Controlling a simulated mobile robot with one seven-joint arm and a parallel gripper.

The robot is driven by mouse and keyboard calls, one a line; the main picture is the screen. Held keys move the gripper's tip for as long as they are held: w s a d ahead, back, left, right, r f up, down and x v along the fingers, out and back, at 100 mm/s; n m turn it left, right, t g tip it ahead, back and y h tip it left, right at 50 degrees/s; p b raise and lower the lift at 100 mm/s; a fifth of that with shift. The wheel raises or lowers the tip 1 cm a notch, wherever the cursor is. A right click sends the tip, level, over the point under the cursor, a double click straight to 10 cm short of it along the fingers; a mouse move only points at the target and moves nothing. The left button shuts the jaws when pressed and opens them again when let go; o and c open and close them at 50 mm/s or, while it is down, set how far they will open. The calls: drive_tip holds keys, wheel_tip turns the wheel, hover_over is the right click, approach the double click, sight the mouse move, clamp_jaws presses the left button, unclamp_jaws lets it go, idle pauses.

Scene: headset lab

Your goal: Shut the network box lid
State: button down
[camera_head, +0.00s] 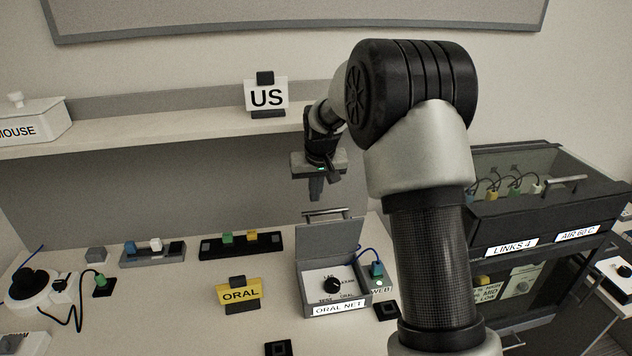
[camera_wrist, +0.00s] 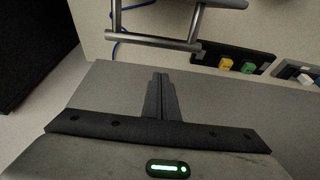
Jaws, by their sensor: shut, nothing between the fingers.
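The network box (camera_head: 334,284), labelled ORAL NET, stands on the table with a dial on its top face. Its grey lid (camera_head: 329,240) is open and stands up at the back of the box, with a metal bar handle (camera_head: 326,212) along its upper edge. My gripper (camera_head: 316,190) is above the lid handle, with its fingers pointing down. The fingers are shut and empty, and they also show in the wrist view (camera_wrist: 160,95). In that view the handle (camera_wrist: 152,42) shows at the top, apart from the fingertips.
A dark cabinet (camera_head: 545,215) labelled LINKS 4 stands at the right. A yellow ORAL sign (camera_head: 239,292) and a black button strip (camera_head: 242,244) are left of the box. A blue cable plug (camera_head: 376,269) is at the box's right.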

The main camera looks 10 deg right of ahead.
sight(323, 228)
drive_tip(key=shift+s, duration=2)
drive_tip(key=shift+s+b, duration=0.1)
drive_tip(key=shift+b, duration=0.2)
drive_tip(key=b, duration=0.2)
drive_tip(key=s+t+b, duration=0.1)
drive_tip(key=shift+s+f+b, duration=0.25)
drive_tip(key=shift+f+b, duration=0.05)
drive_tip(key=shift+b, duration=0.05)
drive_tip(key=s+t+b, duration=0.3)
drive_tip(key=s+b, duration=0.1)
drive_tip(key=b, duration=0.3)
drive_tip(key=shift+s+f+b, duration=0.15)
drive_tip(key=shift+s+b, duration=0.05)
drive_tip(key=shift+b, duration=0.15)
drive_tip(key=s+b, duration=0.2)
drive_tip(key=s, duration=0.1)
drive_tip(key=shift+s+f, duration=0.1)
drive_tip(key=shift+s, duration=0.2)
drive_tip(key=shift+s+f+b, duration=0.25)
drive_tip(key=shift+s+b, duration=0.05)
drive_tip(key=shift+s, duration=0.2)
drive_tip(key=shift+s+f+b, duration=0.2)
drive_tip(key=shift+s+b, duration=0.05)
drive_tip(key=shift+s, duration=0.2)
